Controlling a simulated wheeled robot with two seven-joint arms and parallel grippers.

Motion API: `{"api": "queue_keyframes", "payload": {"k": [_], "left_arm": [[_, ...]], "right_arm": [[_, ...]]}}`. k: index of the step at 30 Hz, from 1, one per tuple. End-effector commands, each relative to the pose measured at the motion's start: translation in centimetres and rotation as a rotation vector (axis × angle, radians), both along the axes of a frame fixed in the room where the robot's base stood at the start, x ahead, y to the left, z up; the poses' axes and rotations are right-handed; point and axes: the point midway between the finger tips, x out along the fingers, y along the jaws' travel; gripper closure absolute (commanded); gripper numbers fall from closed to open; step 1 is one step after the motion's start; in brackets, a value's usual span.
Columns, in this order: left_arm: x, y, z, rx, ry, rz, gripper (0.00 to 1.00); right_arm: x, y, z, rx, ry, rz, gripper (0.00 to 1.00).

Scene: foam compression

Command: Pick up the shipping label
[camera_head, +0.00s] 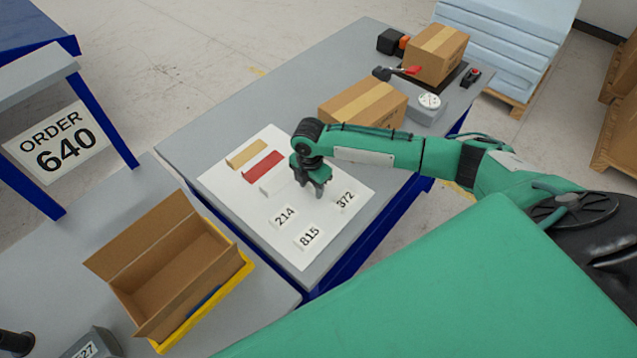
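Several white labels lie on a white sheet (345,205) on the grey table. Label 214 (285,217) is left, label 815 (309,237) is nearest me, and label 372 (346,200) is right. My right gripper (317,195) points down over the sheet, just beyond these labels. Its fingers are small and dark, and I cannot tell whether they are apart or hold anything. The patch of sheet behind and under the gripper is hidden. My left gripper is not in view.
A tan block (246,153), a red block (262,166) and a white block (272,181) lie on the sheet. An open carton (165,262) sits in a yellow tray (205,307). Closed boxes (365,103) stand farther back. A sign (58,143) reads ORDER 640.

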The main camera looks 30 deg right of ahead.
Motion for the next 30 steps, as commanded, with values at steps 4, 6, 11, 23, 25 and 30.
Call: {"api": "queue_keyframes", "payload": {"k": [4, 6, 11, 23, 25, 30], "left_arm": [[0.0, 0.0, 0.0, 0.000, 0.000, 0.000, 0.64], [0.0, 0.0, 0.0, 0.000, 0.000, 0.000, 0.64], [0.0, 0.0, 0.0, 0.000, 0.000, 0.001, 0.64], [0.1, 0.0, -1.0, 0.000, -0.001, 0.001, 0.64], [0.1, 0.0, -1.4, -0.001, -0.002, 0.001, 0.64], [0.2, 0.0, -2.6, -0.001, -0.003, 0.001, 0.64]], "right_arm": [[0.0, 0.0, 0.0, 0.000, 0.000, 0.000, 0.85], [0.0, 0.0, 0.0, 0.000, 0.000, 0.000, 0.88], [0.0, 0.0, 0.1, 0.000, 0.000, -0.001, 0.88], [0.1, 0.0, 2.7, 0.001, -0.004, 0.000, 0.88], [0.2, 0.0, 4.0, 0.001, -0.006, 0.000, 0.88], [0.2, 0.0, 8.2, 0.001, -0.006, 0.000, 0.88]]}}
